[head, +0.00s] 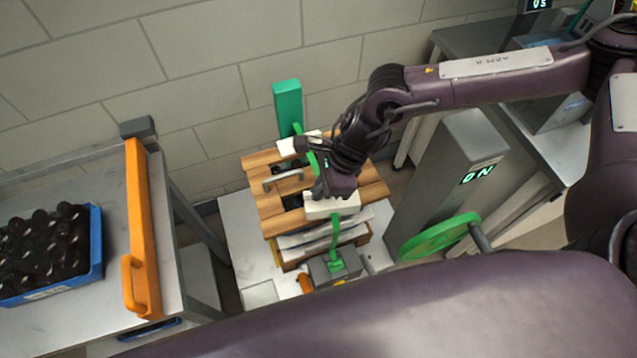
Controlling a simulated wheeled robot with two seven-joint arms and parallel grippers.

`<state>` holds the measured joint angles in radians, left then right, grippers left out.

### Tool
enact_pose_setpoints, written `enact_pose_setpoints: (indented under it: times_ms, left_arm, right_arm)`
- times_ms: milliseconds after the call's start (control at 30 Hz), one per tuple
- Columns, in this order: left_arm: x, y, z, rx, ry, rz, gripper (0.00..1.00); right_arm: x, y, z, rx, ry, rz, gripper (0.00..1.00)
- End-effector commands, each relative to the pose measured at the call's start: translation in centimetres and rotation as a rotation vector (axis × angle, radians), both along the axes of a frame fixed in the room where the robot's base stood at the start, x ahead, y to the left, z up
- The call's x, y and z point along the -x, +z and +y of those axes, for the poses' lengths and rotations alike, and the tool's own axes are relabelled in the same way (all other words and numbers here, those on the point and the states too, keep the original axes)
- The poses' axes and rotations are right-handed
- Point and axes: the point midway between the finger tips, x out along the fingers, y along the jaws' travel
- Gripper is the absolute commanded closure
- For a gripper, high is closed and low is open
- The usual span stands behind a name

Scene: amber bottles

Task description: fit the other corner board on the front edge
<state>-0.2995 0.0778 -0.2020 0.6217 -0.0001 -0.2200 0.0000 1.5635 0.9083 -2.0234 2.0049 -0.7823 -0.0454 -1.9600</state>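A white corner board (332,206) lies at the front edge of the wooden-topped stack (262,191), partly covered by my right gripper. My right gripper (333,190) is right over this board and appears to touch it; its fingertips are too dark and hidden to tell if they are shut on it. Another white corner board (292,145) is at the back edge of the stack. A green strap (335,232) hangs down the front below the near board to a grey device (335,267). My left gripper is out of view.
A green post (288,105) stands behind the stack. To the left is a table (100,178) with a blue crate (97,245) of dark bottles and an orange bar (140,225). A grey cabinet (445,175) and green wheel (440,236) are close on the right.

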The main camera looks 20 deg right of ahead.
Motion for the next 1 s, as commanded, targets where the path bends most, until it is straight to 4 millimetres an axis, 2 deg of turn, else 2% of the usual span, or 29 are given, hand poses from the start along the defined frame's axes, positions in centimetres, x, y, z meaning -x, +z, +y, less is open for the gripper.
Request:
enact_pose_setpoints:
  times_ms: [100,233,700,1000]
  left_arm:
    - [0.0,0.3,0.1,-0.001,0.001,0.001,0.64]
    - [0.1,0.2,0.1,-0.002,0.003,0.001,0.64]
    - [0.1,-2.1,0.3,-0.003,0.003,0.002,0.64]
    - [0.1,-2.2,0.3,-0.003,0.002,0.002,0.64]
  right_arm:
    - [-0.1,0.1,0.3,0.001,0.135,0.000,1.00]
    - [0.0,-0.1,0.3,0.003,0.200,-0.001,1.00]
    - [0.0,-3.6,0.3,0.003,0.203,-0.002,1.00]
    - [0.0,-4.0,0.3,0.003,0.202,-0.003,1.00]
